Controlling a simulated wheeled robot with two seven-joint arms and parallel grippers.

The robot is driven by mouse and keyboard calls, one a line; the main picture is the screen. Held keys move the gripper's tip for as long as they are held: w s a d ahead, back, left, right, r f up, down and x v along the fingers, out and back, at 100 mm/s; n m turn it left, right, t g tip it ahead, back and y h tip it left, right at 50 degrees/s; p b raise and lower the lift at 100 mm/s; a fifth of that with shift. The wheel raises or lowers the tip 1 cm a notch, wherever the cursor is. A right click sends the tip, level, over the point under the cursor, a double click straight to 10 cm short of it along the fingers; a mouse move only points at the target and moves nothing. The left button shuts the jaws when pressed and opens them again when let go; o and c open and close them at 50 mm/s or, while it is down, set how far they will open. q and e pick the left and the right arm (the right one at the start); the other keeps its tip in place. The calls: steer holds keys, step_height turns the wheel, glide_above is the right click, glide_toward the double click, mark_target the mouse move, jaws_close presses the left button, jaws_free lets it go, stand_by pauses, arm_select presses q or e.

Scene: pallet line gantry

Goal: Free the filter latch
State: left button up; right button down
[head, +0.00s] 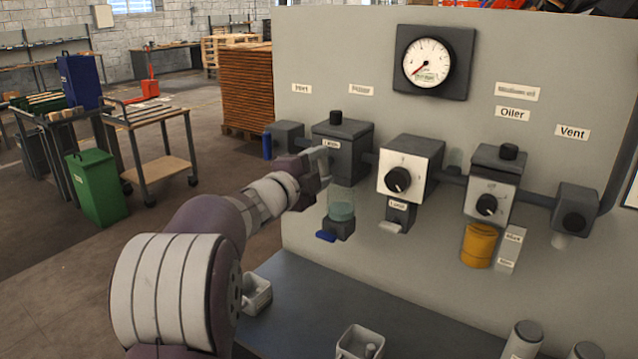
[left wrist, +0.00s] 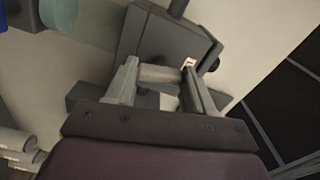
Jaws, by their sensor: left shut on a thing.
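The filter (head: 352,140) is a dark grey block with a black knob on top, mounted on the panel at the left of the row. A translucent bowl with greenish liquid (head: 341,207) hangs below it. My left gripper (head: 324,160) is at the front of the filter block, just below a small label. In the left wrist view, its two fingers stand on either side of a short grey bar, the filter latch (left wrist: 160,74), and are shut on it. In the head view the gripper hides the latch. My right gripper is not in view.
The grey panel (head: 420,265) also carries a gauge (head: 429,63), a regulator with a dial (head: 407,166), an oiler with a yellow bowl (head: 478,246) and a vent block (head: 574,209). A blue lever (head: 326,236) sits under the filter bowl. Small cups stand on the dark bench (head: 310,290).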

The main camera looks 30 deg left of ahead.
arm_select(q)
steer(key=shift+f+m+b, duration=0.2)
steer(key=shift+m+b, duration=0.8)
steer(key=shift+m, duration=0.3)
steer(key=o, duration=1)
steer(key=shift+d+r, duration=0.1)
steer(key=shift+o, duration=0.2)
steer(key=shift+s, duration=0.1)
steer(key=s+a+b, duration=0.1)
steer(key=s, duration=1.1)
steer(key=shift+s, duration=0.3)
